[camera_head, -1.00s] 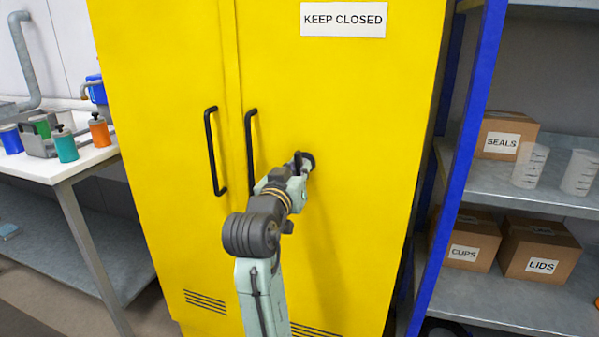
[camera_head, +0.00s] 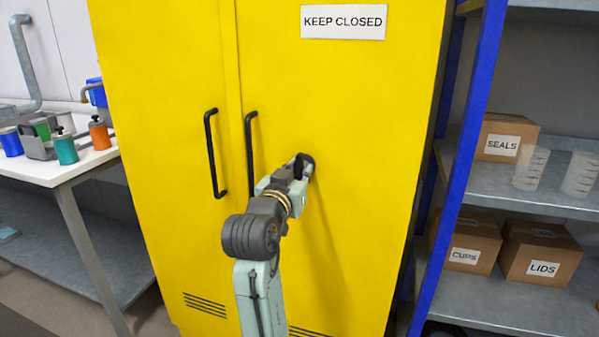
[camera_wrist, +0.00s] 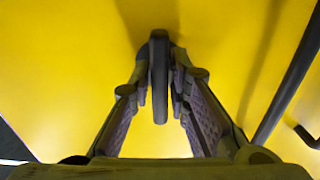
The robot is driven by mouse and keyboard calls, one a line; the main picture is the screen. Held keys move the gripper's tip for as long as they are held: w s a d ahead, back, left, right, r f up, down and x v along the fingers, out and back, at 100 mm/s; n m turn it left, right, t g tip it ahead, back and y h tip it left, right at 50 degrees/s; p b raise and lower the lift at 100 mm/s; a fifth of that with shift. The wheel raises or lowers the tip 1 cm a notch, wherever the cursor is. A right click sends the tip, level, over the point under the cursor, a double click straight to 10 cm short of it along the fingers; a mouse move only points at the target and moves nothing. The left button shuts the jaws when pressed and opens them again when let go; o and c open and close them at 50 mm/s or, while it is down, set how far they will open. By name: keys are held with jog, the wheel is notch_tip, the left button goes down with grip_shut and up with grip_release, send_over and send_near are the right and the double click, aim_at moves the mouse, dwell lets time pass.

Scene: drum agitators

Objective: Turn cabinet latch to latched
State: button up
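The yellow cabinet (camera_head: 345,95) stands in front of me with its two doors closed. The latch is a dark fitting (camera_head: 308,163) on the right door, right of the door handles, partly hidden by my gripper. In the wrist view the latch handle (camera_wrist: 158,75) is a dark upright bar seen nearly edge-on. My gripper (camera_head: 301,168) is at the latch. In the wrist view its fingers (camera_wrist: 159,88) stand on both sides of the bar, very close to it, with narrow yellow gaps still showing. Whether either finger touches the bar is unclear.
Two black door handles (camera_head: 250,155) (camera_head: 214,155) are left of my gripper; one also shows in the wrist view (camera_wrist: 290,85). A blue-framed shelf (camera_head: 470,150) with boxes stands at right. A white bench (camera_head: 60,170) with bottles stands at left.

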jog(key=shift+o, duration=1.4)
jog(key=shift+s, duration=0.1)
jog(key=v, duration=1.2)
